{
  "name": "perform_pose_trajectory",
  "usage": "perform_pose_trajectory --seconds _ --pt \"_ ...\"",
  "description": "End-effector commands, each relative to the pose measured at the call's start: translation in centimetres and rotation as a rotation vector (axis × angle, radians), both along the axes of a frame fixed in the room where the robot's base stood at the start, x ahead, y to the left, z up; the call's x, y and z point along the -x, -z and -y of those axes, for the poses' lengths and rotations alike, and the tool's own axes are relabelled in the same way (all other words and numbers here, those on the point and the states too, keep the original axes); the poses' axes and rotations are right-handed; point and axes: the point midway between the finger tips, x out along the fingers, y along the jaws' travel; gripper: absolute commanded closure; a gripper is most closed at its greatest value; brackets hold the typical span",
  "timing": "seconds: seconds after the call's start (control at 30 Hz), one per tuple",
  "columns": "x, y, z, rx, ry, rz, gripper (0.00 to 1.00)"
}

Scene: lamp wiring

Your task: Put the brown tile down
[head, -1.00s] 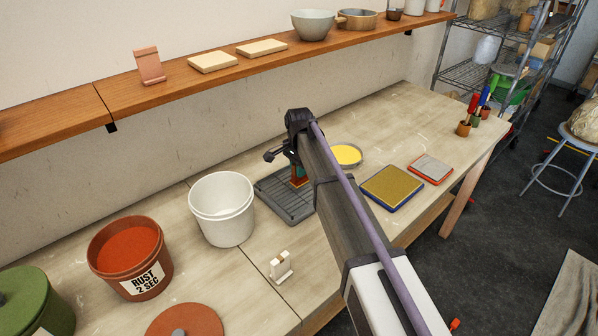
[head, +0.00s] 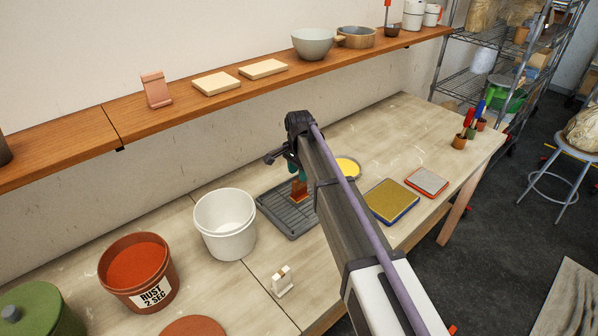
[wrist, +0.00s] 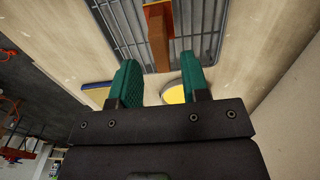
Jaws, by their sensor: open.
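The brown tile (head: 299,192) stands on the grey ribbed rack (head: 287,222) on the bench, below my gripper (head: 298,172). In the wrist view a brown upright piece (wrist: 158,42) shows ahead of the gap between my green fingers, with an orange-red part at its top over the rack (wrist: 205,30). My gripper (wrist: 158,78) is open, with a clear gap between each finger and the brown piece. The tile's lower edge and its exact contact with the rack are hard to make out.
A white bucket (head: 225,228) and a bucket of rust glaze (head: 138,275) stand left of the rack. A yellow-filled dish (head: 347,167), a yellow pad (head: 391,201) and a grey pad (head: 427,182) lie to the right. A small white stand (head: 282,282) is in front.

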Motion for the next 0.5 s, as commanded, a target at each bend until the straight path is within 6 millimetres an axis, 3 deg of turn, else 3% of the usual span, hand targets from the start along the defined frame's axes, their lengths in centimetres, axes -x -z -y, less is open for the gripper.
perform_pose_trajectory --seconds 0.03,0.2,0.5 --pt "0.0 -3.0 0.0 0.000 0.000 0.000 0.58" --pt "0.0 -6.3 0.0 0.000 0.000 0.000 0.58" --pt "0.0 -6.5 0.0 0.000 0.000 0.000 0.58"
